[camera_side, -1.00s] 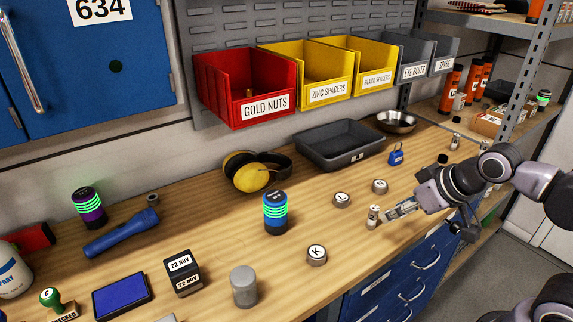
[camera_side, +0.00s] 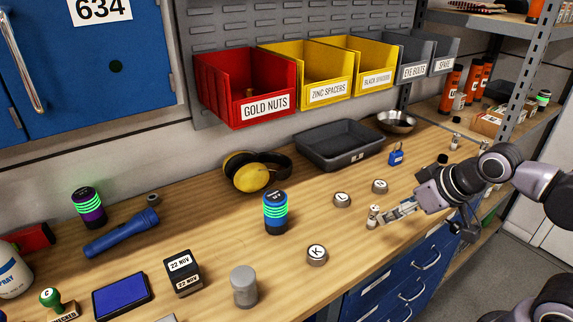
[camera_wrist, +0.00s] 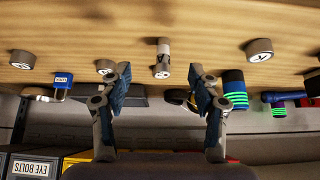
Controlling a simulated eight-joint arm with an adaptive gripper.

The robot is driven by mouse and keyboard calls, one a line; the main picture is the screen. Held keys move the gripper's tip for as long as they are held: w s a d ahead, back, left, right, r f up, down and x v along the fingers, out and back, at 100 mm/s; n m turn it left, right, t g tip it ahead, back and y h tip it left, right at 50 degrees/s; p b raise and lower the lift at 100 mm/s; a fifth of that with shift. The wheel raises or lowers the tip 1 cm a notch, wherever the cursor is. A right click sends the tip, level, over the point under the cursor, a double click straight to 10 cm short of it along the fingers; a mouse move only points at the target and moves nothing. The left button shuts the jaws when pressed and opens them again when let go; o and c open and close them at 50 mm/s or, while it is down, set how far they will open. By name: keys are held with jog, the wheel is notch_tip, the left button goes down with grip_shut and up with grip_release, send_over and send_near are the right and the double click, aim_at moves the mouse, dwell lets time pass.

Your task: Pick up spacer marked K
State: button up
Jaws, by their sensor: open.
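The spacer marked K (camera_side: 317,256) is a short grey puck with a white top. It stands upright on the wooden bench near the front edge, clear of other things. In the wrist view, which is upside down, a puck (camera_wrist: 260,51) at the upper right matches it by position, though its letter is hard to read. My gripper (camera_side: 393,213) is to the right of the K spacer, low over the bench and well apart from it. In the wrist view its two fingers (camera_wrist: 160,95) are spread with nothing between them.
A small metal-and-white piece (camera_side: 374,215) stands just off my fingertips. Two more lettered pucks, one marked L (camera_side: 342,200) and another (camera_side: 379,186), are behind it. A blue canister with green rings (camera_side: 275,213) and a grey cylinder (camera_side: 243,287) flank the K spacer's left.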

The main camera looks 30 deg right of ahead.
jog(key=w+a+r+n+g, duration=0.3)
jog(key=a+r+n, duration=0.1)
jog(key=a+n, duration=0.4)
jog(key=n+g, duration=0.4)
jog(key=n, duration=0.9)
send_over(317, 252)
jog(key=shift+f, duration=4.7)
jog(key=c, duration=1.3)
